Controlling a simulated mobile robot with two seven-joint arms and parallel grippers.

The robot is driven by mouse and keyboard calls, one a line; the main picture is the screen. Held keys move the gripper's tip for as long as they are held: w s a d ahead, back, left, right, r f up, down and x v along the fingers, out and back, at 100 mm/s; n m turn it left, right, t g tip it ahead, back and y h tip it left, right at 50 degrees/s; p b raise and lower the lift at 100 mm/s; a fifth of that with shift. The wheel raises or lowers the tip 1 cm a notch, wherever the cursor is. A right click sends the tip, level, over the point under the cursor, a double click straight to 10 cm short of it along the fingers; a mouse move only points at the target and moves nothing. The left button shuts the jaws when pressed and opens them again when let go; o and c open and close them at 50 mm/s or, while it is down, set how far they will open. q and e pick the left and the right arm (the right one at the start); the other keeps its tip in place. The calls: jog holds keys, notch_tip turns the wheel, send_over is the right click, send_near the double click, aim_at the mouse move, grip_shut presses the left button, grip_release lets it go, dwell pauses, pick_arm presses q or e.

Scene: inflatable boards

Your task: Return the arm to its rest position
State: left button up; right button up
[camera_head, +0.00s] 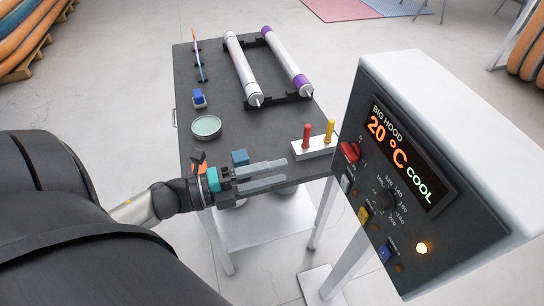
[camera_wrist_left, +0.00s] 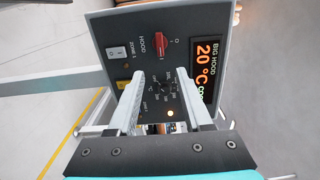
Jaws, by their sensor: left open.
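My left gripper (camera_head: 284,171) is open and empty in the head view. It reaches in from the left over the near edge of the dark table (camera_head: 225,75), its fingers pointing right towards the hood control box (camera_head: 450,110). In the left wrist view my left gripper (camera_wrist_left: 164,82) shows two parted pale fingers with nothing between them. Behind them is the panel of the control box (camera_wrist_left: 150,25), apart from the fingertips as far as I can tell. The display reads BIG HOOD 20 °C COOL. My right gripper is not in view.
Open floor (camera_head: 120,80) lies left of the table.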

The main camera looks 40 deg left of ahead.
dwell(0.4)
pick_arm(q)
jog(key=a+f+n+y+b, duration=0.25)
jog(key=f+n, duration=0.25)
jog(key=f, duration=0.3)
jog(key=a+f+n+y+b, duration=0.1)
jog(key=a+f+n+y, duration=0.3)
jog(key=f, duration=0.5)
jog(key=s+f+n+g+y+b, duration=0.1)
jog(key=s+f+n+g+y, duration=0.2)
jog(key=f, duration=0.6)
jog(key=s+f+n+y+b, duration=0.1)
jog(key=s+f+n+b, duration=0.2)
jog(key=f, duration=0.6)
jog(key=s+d+f+n+g+b, duration=0.1)
jog(key=s+d+f+n+g, duration=0.3)
jog(key=s+f, duration=0.6)
jog(key=s+d+f+n+g+b, duration=0.1)
jog(key=s+d+f+n+g, duration=0.3)
jog(key=s+f, duration=0.6)
jog(key=shift+s+d+f+g+b, duration=0.4)
jog(key=shift+s+d+g, duration=0.2)
jog(key=shift+s+g, duration=0.5)
jog(key=shift+w+y, duration=0.1)
jog(key=shift+y, duration=0.15)
